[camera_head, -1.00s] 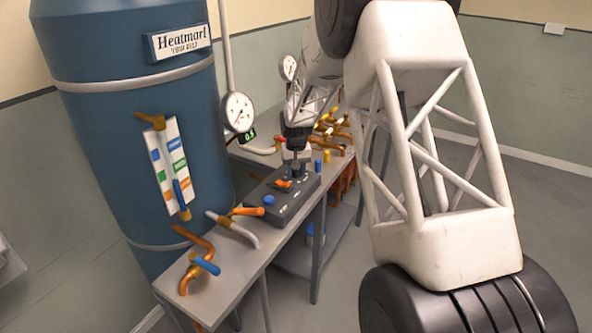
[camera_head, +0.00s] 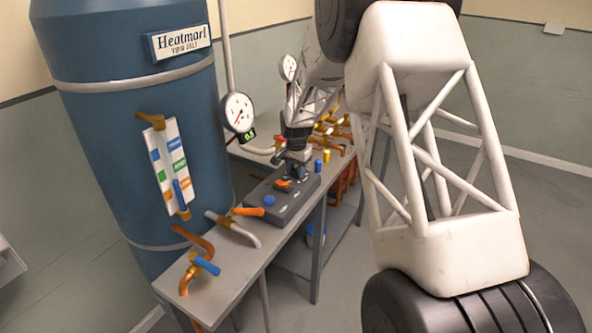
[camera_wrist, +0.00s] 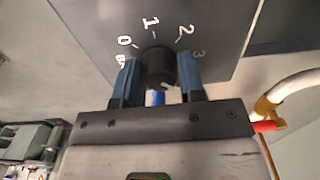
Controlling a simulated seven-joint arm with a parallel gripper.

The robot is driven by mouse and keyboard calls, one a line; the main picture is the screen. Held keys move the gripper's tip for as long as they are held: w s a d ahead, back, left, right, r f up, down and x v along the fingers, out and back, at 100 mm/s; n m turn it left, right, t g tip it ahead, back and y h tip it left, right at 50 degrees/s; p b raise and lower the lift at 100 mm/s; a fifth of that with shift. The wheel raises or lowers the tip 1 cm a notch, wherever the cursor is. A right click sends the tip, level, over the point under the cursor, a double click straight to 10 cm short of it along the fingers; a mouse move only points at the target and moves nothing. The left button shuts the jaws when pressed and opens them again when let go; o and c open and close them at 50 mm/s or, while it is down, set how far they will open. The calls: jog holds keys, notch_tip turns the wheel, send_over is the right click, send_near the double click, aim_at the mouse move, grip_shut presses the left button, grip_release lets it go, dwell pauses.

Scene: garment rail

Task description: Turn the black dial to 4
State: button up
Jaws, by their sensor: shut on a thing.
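The black dial (camera_wrist: 159,67) sits on the dark grey control box (camera_head: 268,212) on the bench. In the wrist view, white marks 0, 1, 2 and 3 show around its far side on the panel (camera_wrist: 95,22); no 4 is readable there. My gripper (camera_wrist: 160,82) has a blue finger on each side of the dial and is shut on it. In the head view, my gripper (camera_head: 297,170) is over the far end of the box and hides the dial. The dial's pointer setting cannot be told clearly.
The box also bears an orange switch (camera_head: 284,184) and a blue knob (camera_head: 269,201). Pipes with an orange-handled valve (camera_head: 248,211) and a blue-handled valve (camera_head: 206,265) stand nearer on the bench (camera_head: 225,272). A large blue tank (camera_head: 125,100) stands at left, a round gauge (camera_head: 238,112) beside it.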

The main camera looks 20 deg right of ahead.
aim_at(296, 169)
dwell(0.3)
jog(key=o, duration=0.9)
jog(key=shift+r, duration=0.1)
jog(key=shift+r, duration=3.85)
